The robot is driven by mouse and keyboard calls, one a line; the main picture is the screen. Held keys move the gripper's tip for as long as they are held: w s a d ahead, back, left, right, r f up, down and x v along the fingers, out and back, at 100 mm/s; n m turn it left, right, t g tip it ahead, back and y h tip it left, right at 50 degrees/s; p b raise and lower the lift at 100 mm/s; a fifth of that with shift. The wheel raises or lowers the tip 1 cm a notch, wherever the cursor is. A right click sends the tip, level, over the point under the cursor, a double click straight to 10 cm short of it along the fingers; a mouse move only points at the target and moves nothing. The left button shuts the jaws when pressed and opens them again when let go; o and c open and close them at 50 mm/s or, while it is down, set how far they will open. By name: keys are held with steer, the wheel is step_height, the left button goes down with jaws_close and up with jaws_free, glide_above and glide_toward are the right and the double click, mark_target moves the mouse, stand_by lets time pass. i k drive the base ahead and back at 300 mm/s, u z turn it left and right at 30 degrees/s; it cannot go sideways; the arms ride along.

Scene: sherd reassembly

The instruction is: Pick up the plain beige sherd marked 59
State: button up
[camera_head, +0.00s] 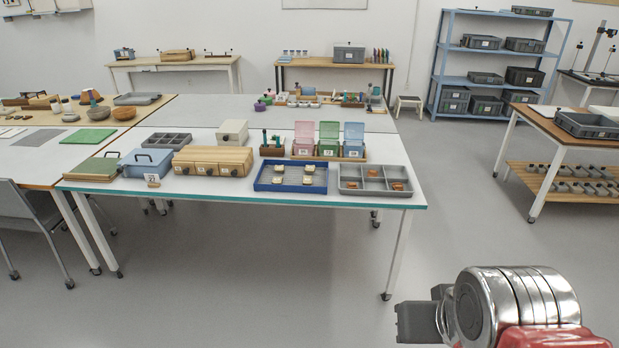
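Several small beige sherds (308,180) lie apart in a blue-rimmed tray (257,180) near the front edge of the white table. Their markings are too small to read, so I cannot tell which one is 59. My gripper (418,322) shows only in part at the lower right, in front of the table and well away from the tray. Its dark end sticks out to the left of my silver and red wrist. The fingertips cannot be made out, and I see nothing held.
A grey compartment tray (347,187) with orange-brown sherds stands right of the blue tray. A wooden drawer box (213,162) is to its left. Pink, green and blue bins (328,140) stand behind. The floor (250,270) before the table is clear.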

mark_target(311, 169)
steer(key=z, duration=0.05)
steer(key=k, duration=0.1)
steer(key=u, duration=0.4)
steer(key=i, duration=0.5)
steer(key=u, duration=0.85)
steer(key=i, duration=0.7)
steer(key=u, duration=0.35)
steer(key=i, duration=1.75)
steer(key=z, duration=1.2)
steer(key=i, duration=0.7)
steer(key=z, duration=0.45)
